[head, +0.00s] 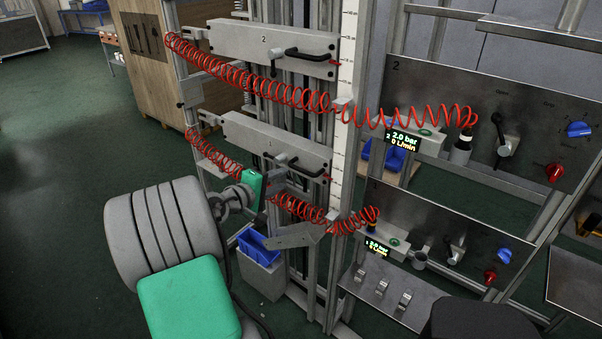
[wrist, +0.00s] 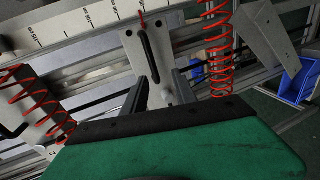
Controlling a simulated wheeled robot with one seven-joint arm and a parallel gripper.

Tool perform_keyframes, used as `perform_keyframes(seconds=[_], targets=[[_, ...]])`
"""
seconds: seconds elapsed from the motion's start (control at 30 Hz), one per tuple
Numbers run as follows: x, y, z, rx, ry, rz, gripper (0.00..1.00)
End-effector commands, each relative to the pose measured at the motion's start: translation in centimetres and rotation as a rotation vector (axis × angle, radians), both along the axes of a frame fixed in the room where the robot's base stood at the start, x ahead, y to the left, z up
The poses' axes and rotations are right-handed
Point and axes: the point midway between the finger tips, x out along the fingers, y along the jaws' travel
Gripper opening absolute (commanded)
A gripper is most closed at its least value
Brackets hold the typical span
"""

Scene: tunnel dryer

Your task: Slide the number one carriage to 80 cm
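The number one carriage (head: 275,140) is the lower light plate on the vertical rails, marked 1. It has a black bar handle (head: 308,167) and a small clamp lever. In the wrist view the carriage plate (wrist: 132,48) and its black handle (wrist: 150,58) lie just beyond my gripper (wrist: 161,84). My gripper's fingers are apart, with a pale round knob (wrist: 168,96) showing between them; contact cannot be told. In the head view my gripper (head: 268,186) is at the carriage's lower edge, partly hidden. A white scale (head: 347,60) runs up the post; its figures are too small to read surely.
The number two carriage (head: 270,48) is above on the same rails. Red coiled hoses (head: 310,210) hang across the front, close to my gripper. Control panels (head: 490,125) stand at the right. A blue bin (head: 258,246) sits below. Open floor (head: 70,150) lies left.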

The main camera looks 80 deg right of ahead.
Motion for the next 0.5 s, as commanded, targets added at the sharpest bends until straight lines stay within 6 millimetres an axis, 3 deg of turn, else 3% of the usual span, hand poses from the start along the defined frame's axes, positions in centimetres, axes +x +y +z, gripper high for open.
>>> perform_keyframes(seconds=[0.03,0.1,0.5], targets=[[-1.4,-0.7,0.1,-0.017,0.042,-0.019,0.33],[-2.2,-1.4,0.4,-0.029,0.069,-0.029,0.33],[-4.7,-7.3,-0.9,-0.029,0.063,-0.026,0.33]])
